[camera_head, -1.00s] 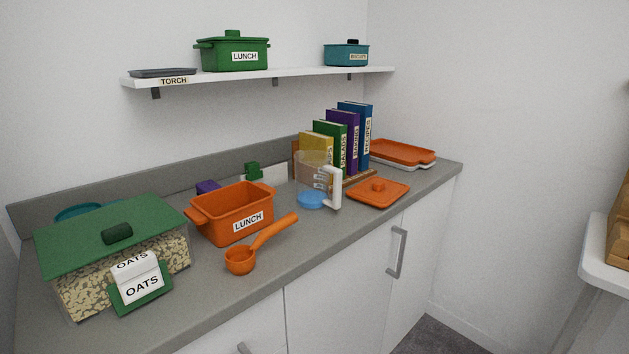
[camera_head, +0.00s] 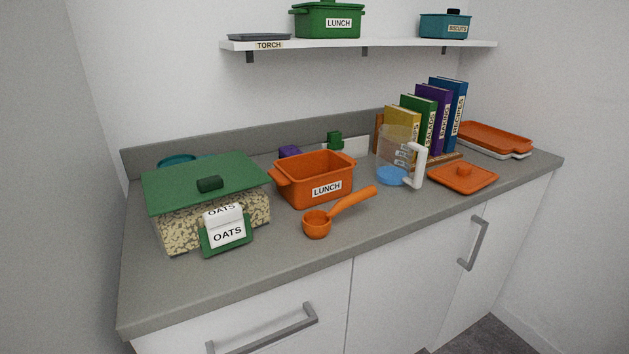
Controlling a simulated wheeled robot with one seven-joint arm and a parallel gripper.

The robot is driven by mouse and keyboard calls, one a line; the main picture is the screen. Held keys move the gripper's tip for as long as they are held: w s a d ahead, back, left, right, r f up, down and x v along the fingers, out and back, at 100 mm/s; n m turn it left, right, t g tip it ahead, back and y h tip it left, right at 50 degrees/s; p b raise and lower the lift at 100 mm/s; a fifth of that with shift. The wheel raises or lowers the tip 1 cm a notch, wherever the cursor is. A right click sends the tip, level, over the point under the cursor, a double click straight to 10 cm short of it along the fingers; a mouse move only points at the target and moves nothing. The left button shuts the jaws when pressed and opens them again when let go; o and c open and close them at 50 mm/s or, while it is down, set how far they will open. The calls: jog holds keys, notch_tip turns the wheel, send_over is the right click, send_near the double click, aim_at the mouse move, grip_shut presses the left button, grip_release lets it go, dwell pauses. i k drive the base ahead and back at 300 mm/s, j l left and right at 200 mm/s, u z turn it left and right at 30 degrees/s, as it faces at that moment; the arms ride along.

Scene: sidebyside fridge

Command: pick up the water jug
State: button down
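The water jug (camera_head: 394,160) is a clear jug with a white handle on its right side and some blue water at the bottom. It stands upright on the grey counter (camera_head: 290,252), in front of the row of books and to the right of the orange lunch box. Dark marks show on its wall near the handle. My gripper is not in view.
An orange lunch box (camera_head: 312,181) and an orange scoop (camera_head: 338,212) lie left of the jug. An orange lid (camera_head: 463,179) lies close on its right. Books (camera_head: 417,120) stand behind. An oats container (camera_head: 206,206) is at left. A shelf (camera_head: 380,45) hangs above.

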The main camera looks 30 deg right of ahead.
aim_at(397, 144)
jog(key=z, duration=0.55)
jog(key=i+j+z, duration=0.2)
jog(key=z, duration=0.2)
jog(key=i+j+z, duration=0.1)
jog(key=j+z, duration=0.3)
jog(key=i+j+z, duration=0.1)
jog(key=j+z, duration=0.15)
jog(key=z, duration=0.15)
jog(key=j, duration=0.15)
jog(key=i+j, duration=0.1)
jog(key=j, duration=0.2)
